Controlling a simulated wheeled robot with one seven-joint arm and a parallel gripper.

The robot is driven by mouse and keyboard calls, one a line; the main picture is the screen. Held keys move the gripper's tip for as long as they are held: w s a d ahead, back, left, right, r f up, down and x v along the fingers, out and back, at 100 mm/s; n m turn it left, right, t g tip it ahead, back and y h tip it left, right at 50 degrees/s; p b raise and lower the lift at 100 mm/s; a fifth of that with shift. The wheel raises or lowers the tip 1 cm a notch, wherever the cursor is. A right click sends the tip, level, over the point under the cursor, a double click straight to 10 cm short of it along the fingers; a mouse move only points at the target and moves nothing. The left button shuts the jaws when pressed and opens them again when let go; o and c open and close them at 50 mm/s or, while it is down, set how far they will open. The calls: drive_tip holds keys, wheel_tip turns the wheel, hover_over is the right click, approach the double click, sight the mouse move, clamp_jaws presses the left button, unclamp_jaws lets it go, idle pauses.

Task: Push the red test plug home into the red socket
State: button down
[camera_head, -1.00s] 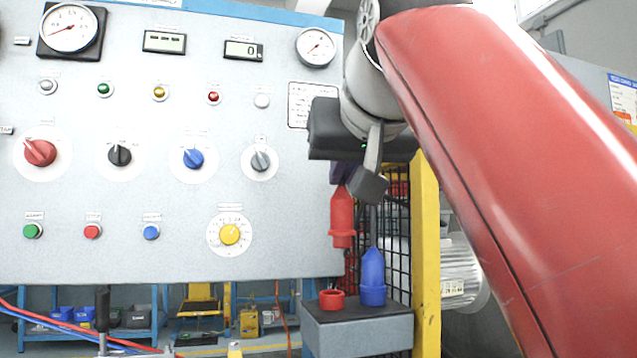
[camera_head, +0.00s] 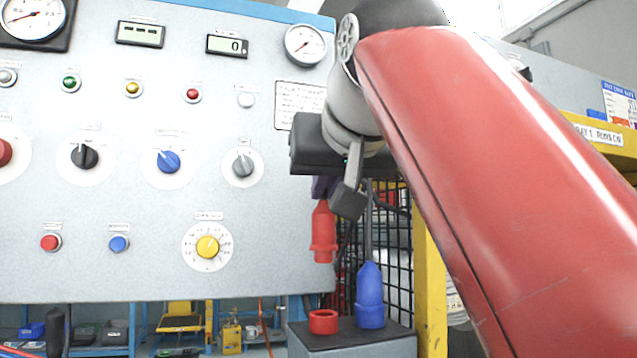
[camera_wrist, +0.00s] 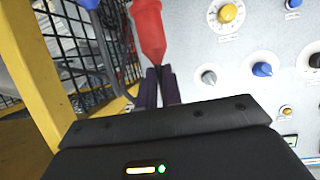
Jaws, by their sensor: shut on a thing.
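The red test plug (camera_head: 323,235) hangs upright, its wide end down, in my gripper (camera_head: 325,190). In the wrist view my gripper (camera_wrist: 157,88) has its two dark fingers shut on the narrow end of the red plug (camera_wrist: 147,30). The red socket (camera_head: 323,321) is a short red ring on top of a grey box. The plug is above the socket with a clear gap between them, roughly in line in the head view. The socket does not show in the wrist view. The far finger is partly hidden by my wrist in the head view.
A blue plug (camera_head: 370,295) stands on the grey box (camera_head: 360,343), right of the red socket. The panel (camera_head: 130,270) with knobs and gauges is to the left. A black mesh guard (camera_head: 397,250) and yellow post (camera_head: 430,280) stand behind and to the right.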

sight(327, 248)
drive_tip(key=shift+f+b, duration=2.2)
drive_tip(key=shift+f, duration=0.4)
drive_tip(key=shift+f+b, duration=1.15)
drive_tip(key=shift+f, duration=0.2)
drive_tip(key=c, duration=1.5)
unclamp_jaws()
